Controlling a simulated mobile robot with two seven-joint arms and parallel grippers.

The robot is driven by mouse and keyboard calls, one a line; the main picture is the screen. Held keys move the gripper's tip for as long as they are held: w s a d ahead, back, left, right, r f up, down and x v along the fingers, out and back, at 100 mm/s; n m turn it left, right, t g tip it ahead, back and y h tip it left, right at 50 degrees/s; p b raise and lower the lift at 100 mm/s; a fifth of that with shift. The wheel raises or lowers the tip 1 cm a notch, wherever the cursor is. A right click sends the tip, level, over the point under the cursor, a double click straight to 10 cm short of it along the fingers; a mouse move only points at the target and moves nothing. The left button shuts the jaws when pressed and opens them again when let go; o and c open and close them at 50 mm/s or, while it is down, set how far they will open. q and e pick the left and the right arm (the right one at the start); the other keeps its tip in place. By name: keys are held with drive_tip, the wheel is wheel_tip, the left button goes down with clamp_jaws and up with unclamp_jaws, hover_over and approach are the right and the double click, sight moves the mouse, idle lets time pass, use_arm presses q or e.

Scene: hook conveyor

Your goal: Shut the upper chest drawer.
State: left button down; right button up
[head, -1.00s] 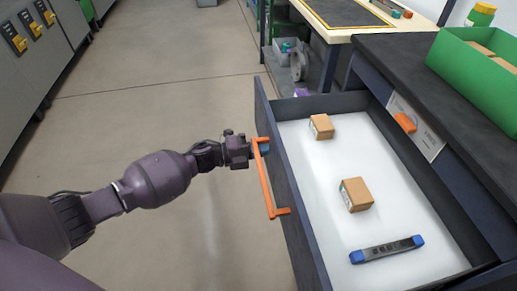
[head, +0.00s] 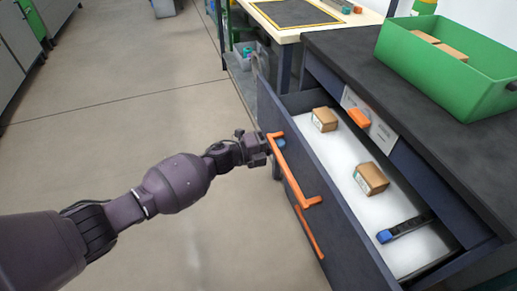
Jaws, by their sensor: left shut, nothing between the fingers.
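The upper chest drawer (head: 300,160) is partly open, its dark front standing out from the chest (head: 455,190). Its orange bar handle (head: 292,172) runs along the front. My left gripper (head: 276,144) is shut and empty at the far end of this handle, close against the drawer front; whether it touches is hard to tell. Inside the drawer are two small cardboard boxes, a far one (head: 324,119) and a nearer one (head: 371,178), and a dark bar with a blue end (head: 403,228). My right gripper is not in view.
A second orange handle (head: 309,233) sits lower on the chest, on a closed drawer. A green bin (head: 440,75) with cardboard boxes stands on the dark chest top. A workbench (head: 345,20) is behind. The floor at left is clear.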

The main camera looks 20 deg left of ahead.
use_arm(q)
drive_tip(key=b+x, duration=0.3)
drive_tip(key=x, duration=1.1)
drive_tip(key=shift+w+d+r, duration=0.2)
drive_tip(key=shift+w+d, duration=0.05)
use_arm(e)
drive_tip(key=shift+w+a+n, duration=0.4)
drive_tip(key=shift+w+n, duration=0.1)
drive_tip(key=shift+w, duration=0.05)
use_arm(q)
drive_tip(key=shift+r, duration=0.15)
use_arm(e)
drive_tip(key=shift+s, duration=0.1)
use_arm(q)
drive_tip(key=p+v, duration=0.3)
drive_tip(key=v, duration=1.1)
drive_tip(key=shift+s+a+f, duration=0.15)
drive_tip(key=shift+f, duration=0.25)
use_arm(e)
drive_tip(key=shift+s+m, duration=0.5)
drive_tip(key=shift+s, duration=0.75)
